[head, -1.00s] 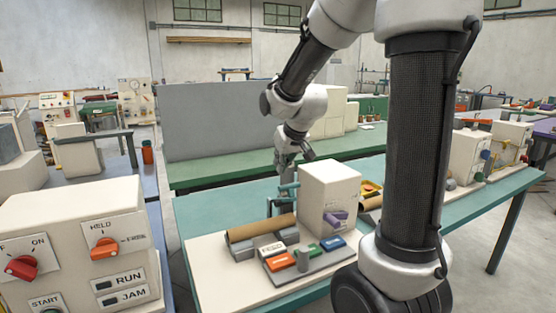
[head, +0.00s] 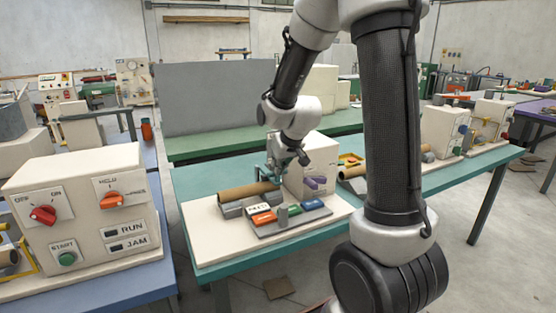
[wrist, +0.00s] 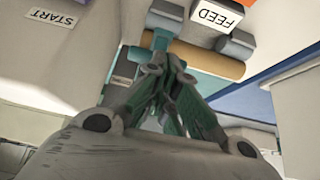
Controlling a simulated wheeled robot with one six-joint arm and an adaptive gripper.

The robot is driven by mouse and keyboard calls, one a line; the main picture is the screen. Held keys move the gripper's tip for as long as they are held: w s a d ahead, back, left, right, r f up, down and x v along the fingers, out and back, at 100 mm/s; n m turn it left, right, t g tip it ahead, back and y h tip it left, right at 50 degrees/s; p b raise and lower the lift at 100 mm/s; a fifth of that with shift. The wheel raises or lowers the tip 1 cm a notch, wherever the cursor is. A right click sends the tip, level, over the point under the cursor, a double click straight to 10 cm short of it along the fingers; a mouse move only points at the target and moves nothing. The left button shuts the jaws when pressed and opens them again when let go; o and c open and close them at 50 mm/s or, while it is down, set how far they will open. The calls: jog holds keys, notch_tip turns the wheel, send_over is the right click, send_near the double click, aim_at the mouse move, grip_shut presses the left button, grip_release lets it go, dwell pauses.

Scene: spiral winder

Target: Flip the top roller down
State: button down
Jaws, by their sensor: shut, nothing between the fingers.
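The winder has a white box housing (head: 312,165) on a pale base plate (head: 215,235). A brown tube (head: 245,192) lies across grey cradle rollers (head: 237,210), and it also shows in the wrist view (wrist: 215,61). The teal top roller (head: 269,172) is at the tube's right end, beside the housing. It is partly hidden by my gripper, so its angle is hard to read. Teal also shows in the wrist view (wrist: 161,40), just beyond my fingertips. My gripper (wrist: 158,64) is shut and empty, close to the teal part; contact cannot be told.
FEED (head: 258,209), orange, green and blue buttons sit in front of the tube, with a grey knob among them. A control box (head: 85,215) stands on the blue table at left. Other machines stand at right.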

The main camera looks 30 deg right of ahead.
jog(key=shift+s+f, duration=0.15)
jog(key=shift+f, duration=0.2)
jog(key=shift+r, duration=0.1)
dwell(0.3)
jog(key=r, duration=0.1)
jog(key=w+r, duration=0.1)
jog(key=r, duration=0.1)
jog(key=shift+w+r, duration=0.25)
jog(key=shift+w, duration=0.05)
jog(key=s, duration=1)
jog(key=shift+r, duration=0.3)
